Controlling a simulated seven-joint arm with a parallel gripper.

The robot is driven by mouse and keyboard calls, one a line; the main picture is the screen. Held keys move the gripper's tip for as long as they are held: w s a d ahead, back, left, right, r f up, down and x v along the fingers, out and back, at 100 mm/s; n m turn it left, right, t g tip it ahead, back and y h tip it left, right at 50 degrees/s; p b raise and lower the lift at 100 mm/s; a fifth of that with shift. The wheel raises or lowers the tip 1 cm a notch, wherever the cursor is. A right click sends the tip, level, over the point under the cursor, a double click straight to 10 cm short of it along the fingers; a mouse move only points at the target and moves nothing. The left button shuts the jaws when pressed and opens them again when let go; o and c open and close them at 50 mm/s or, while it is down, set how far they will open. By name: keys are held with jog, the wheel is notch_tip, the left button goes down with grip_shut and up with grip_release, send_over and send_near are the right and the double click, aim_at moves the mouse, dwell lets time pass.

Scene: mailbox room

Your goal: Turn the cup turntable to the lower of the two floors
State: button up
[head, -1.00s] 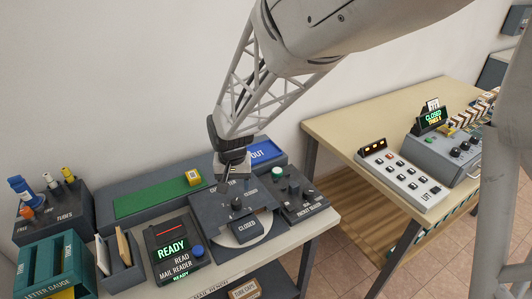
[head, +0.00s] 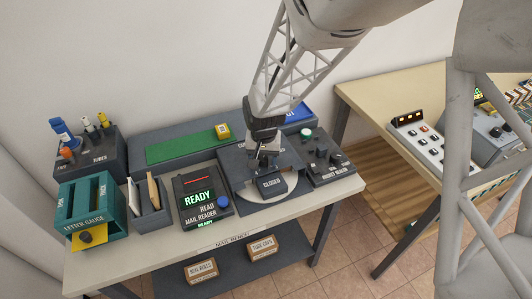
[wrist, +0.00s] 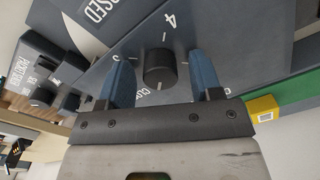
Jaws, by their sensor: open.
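The cup turntable unit is a dark grey box (head: 232,172) on the bench, with a pale round plate (head: 285,193) under its front and a "CLOSED" label. In the wrist view its round black knob (wrist: 160,70) sits among white marks, with a "4" at the top and a "3" at the left. My gripper (wrist: 162,82) is open, one blue finger on each side of the knob, with visible gaps. In the head view my gripper (head: 268,165) is down over the unit and hides the knob.
A green strip (head: 180,147) with a yellow block (head: 222,131) lies behind. A second table (head: 385,95) holds a button panel.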

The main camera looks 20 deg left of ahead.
grip_shut()
dwell(0.3)
jog(key=shift+n, duration=8.6)
jog(key=shift+w+n, duration=0.1)
jog(key=shift+n, duration=0.4)
